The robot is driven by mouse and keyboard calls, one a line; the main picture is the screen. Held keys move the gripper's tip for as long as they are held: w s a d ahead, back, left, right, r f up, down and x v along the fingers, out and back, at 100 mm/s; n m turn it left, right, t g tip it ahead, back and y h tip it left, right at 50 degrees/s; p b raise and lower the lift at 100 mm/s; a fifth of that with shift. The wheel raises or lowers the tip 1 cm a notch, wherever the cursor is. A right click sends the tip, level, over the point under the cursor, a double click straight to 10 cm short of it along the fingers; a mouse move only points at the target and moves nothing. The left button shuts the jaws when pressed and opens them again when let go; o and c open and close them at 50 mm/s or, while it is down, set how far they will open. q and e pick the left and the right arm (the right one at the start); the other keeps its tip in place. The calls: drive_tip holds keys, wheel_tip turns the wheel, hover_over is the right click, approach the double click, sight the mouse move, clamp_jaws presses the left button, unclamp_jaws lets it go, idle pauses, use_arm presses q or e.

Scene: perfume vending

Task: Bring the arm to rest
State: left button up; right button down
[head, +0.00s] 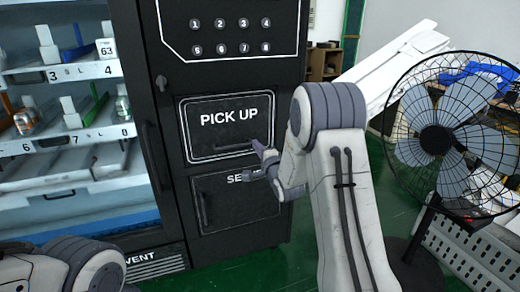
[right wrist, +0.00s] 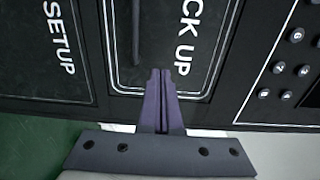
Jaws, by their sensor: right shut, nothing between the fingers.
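My right arm (head: 345,185) is raised in front of the black vending machine (head: 292,70). My right gripper (head: 260,158) is shut and empty, its fingers pointing left at the lower right of the PICK UP door (head: 215,138). In the right wrist view the gripper's purple fingers (right wrist: 160,78) are together, in front of the PICK UP door (right wrist: 165,30); I cannot tell whether they touch it. My left arm (head: 70,270) shows only in part at the lower left of the head view, and its gripper is out of view.
A SETUP panel (head: 235,200) is below the PICK UP door, and round numbered buttons (head: 232,36) are above it. Lit shelves (head: 65,72) with bottles are on the left. A large black fan (head: 440,140) stands close on the right. Green floor (head: 285,262) shows between.

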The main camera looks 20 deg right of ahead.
drive_tip(key=s+a+f+n+g+y, duration=0.2)
drive_tip(key=s+a+n+g, duration=0.3)
drive_tip(key=s+a+n, duration=0.45)
drive_tip(key=s+a+f+n+g+y, duration=0.15)
drive_tip(key=s+a+n+g, duration=0.4)
drive_tip(key=a, duration=0.75)
drive_tip(key=s+a+f+n+g+h, duration=0.15)
drive_tip(key=s+n+g, duration=0.3)
drive_tip(key=s, duration=0.95)
drive_tip(key=s+a+f+n+g, duration=0.1)
drive_tip(key=s+a+n+g, duration=0.15)
drive_tip(key=s+n, duration=0.75)
drive_tip(key=s+r+m+p, duration=0.1)
drive_tip(key=s+r+p, duration=0.1)
drive_tip(key=r+p, duration=1)
drive_tip(key=s+r+m+p, duration=0.2)
drive_tip(key=s+r+p, duration=0.1)
drive_tip(key=r+p, duration=0.8)
drive_tip(key=shift+s+d+r+p, duration=0.25)
drive_tip(key=shift+d+r+p, duration=0.15)
drive_tip(key=shift+r, duration=0.15)
drive_tip(key=shift+m+g, duration=0.25)
